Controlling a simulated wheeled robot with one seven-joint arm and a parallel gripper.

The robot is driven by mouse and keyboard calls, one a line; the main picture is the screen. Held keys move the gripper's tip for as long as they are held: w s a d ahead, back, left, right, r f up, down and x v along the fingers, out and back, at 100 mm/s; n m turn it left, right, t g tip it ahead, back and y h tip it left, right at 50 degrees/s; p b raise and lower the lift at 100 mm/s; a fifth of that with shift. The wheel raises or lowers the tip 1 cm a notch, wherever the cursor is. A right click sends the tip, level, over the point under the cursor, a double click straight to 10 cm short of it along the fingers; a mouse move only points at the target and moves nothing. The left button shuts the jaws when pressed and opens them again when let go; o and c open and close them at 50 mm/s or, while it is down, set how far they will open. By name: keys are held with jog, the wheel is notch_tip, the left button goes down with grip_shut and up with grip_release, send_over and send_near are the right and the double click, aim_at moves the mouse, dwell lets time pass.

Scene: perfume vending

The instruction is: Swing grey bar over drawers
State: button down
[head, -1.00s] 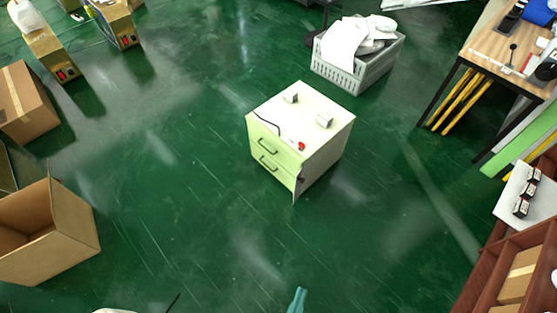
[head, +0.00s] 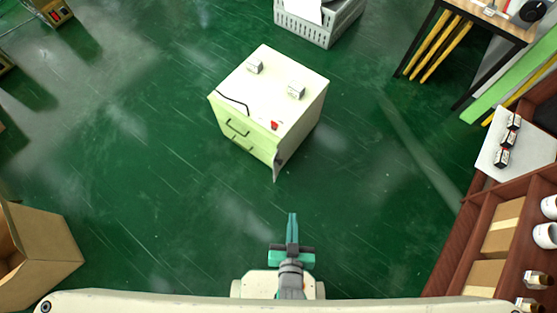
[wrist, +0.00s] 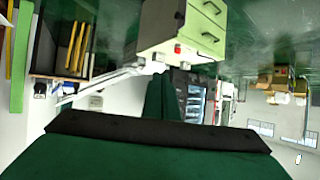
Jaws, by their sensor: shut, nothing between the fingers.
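A pale green drawer cabinet (head: 270,90) stands alone on the floor, with two handled drawers (head: 240,135) on its front. A narrow grey bar (head: 280,164) stands along the cabinet's front right corner, beside the drawers and not across them. A red piece (head: 274,125) sits at the top edge near that corner. My gripper (head: 292,218) has teal fingers, shut and empty, pointing at the cabinet with bare floor between. The wrist view shows the cabinet (wrist: 180,25) upside down at the top; I cannot make out the bar there.
Two small blocks (head: 296,90) and a black cord (head: 232,101) are on the cabinet top. A grey basket (head: 318,25) stands behind it. A cardboard box (head: 40,245) is at left, brown shelving (head: 455,245) at right. The floor around the cabinet is clear.

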jog(key=w+d+f+m+g, duration=0.1)
jog(key=w+d+f+g, duration=0.25)
jog(key=w+f, duration=0.85)
jog(key=m+g+y, duration=0.1)
jog(key=g+y, duration=0.2)
jog(key=y, duration=0.1)
send_near(278, 162)
jog(key=shift+t, duration=0.25)
jog(key=shift+w+a+f, duration=0.7)
jog(key=shift+f, duration=0.2)
jog(key=shift+w+a+f, duration=0.7)
jog(key=shift+w+f, duration=0.05)
jog(key=shift+f, duration=0.15)
jog(key=shift+d, duration=0.1)
